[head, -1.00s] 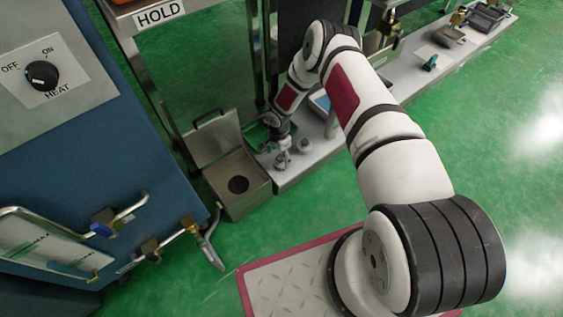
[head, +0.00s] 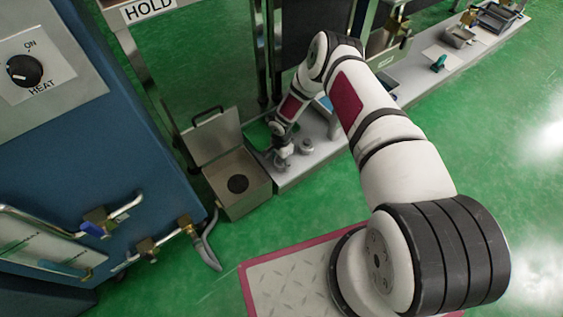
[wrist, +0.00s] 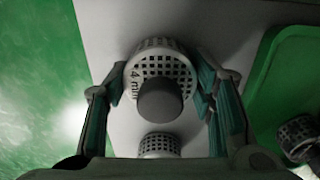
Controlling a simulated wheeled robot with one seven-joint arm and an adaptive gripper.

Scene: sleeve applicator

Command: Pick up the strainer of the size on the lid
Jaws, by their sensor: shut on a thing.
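A pale perforated strainer marked "4 mm" (wrist: 152,58), with a dark round knob facing the camera, sits between the two fingers of my gripper (wrist: 163,82) in the wrist view. The gripper is shut on it. In the head view my gripper (head: 283,160) is low over the grey bench end, and the held strainer is too small to make out. A second strainer (wrist: 159,146) stands close by on the bench. A metal box (head: 237,190) has its lid (head: 212,137) raised; no size is readable on the lid from here.
A green tray (wrist: 268,75) lies right of the strainers in the wrist view, with another dark perforated piece (wrist: 299,136) in it. The grey bench (head: 318,158) runs to the back right. A blue heater cabinet (head: 110,165) with pipes and valves stands at left.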

